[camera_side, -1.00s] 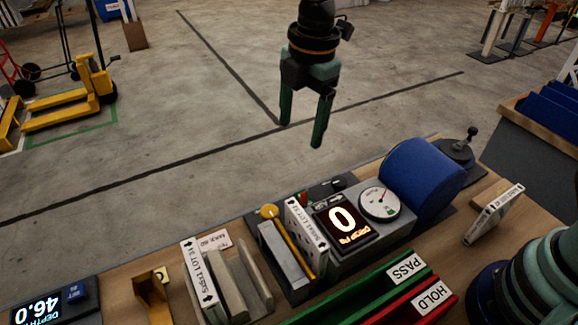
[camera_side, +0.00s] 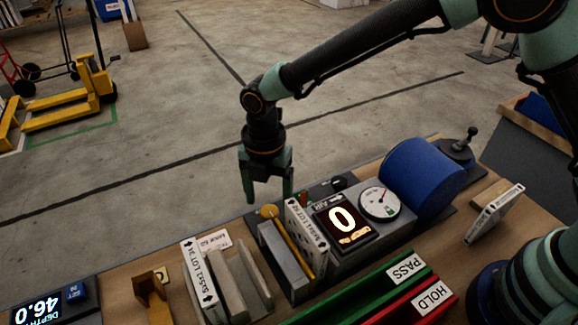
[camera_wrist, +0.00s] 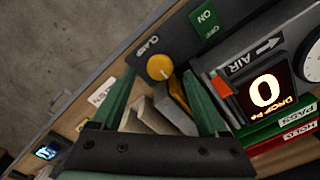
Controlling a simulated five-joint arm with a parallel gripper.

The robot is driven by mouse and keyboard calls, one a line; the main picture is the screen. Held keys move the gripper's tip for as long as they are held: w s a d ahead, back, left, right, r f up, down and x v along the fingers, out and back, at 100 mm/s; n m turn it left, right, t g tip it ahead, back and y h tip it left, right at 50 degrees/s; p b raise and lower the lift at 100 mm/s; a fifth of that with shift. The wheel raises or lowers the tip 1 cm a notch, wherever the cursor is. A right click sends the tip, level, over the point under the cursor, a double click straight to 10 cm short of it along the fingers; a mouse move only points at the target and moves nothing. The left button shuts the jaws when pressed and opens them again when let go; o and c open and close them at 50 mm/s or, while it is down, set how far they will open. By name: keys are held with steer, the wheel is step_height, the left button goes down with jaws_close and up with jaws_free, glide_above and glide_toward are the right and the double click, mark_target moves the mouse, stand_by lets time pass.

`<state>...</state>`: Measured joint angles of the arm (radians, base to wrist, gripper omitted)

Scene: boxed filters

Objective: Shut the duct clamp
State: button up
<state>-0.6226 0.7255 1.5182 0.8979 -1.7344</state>
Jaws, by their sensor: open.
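The duct clamp is a yellow lever (camera_side: 291,243) with a round knob (camera_side: 268,211), lying along the grey duct fixture (camera_side: 272,249). The knob also shows in the wrist view (camera_wrist: 159,66), beside a CLAMP label. A white boxed filter (camera_side: 304,234) stands in the fixture, beside the lever. My gripper (camera_side: 268,197) is open and empty, pointing down just above and behind the knob. In the wrist view its green fingers stand apart on either side of the knob. I cannot tell whether they are level with it.
The tester with a display reading 0 (camera_side: 342,221), a gauge (camera_side: 379,203) and a blue drum (camera_side: 421,178) stand to the right. A filter rack (camera_side: 240,282) is at left. Green PASS (camera_side: 360,287) and red HOLD (camera_side: 403,307) channels lie in front. Open floor lies behind the bench.

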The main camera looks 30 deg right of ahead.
mark_target(270, 216)
steer(key=shift+f, duration=1.4)
steer(key=shift+c, duration=0.4)
jaws_close()
